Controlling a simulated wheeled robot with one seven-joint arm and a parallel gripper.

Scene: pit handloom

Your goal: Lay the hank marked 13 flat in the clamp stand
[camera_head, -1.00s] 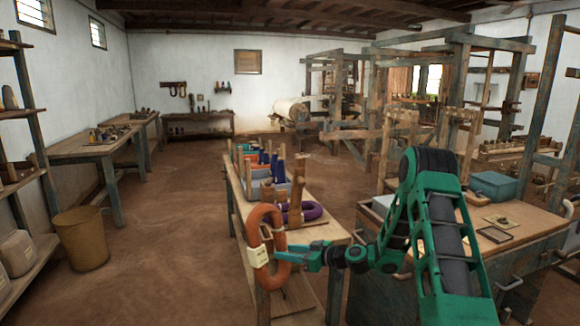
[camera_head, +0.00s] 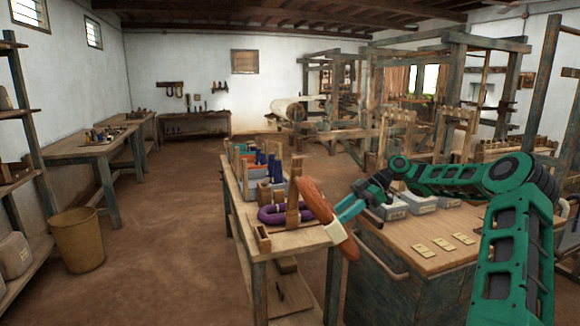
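My gripper (camera_head: 347,211) is shut on an orange hank (camera_head: 314,201), which it holds up at the right front of the narrow bench. The hank shows nearly edge-on and tilted, its top leaning left. A cream tag (camera_head: 343,240) hangs at its lower part; no number can be read. A wooden upright (camera_head: 293,206), perhaps part of the clamp stand, rises from the narrow bench just left of the hank. The hank hides part of that area. A purple hank (camera_head: 268,214) lies flat around the upright's foot.
The narrow bench (camera_head: 290,241) also carries grey bins and blue spools (camera_head: 262,158) farther back. A wooden cabinet (camera_head: 405,242) with pale cards and grey bins (camera_head: 420,204) stands close on the right. The floor (camera_head: 175,235) left of the bench is open.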

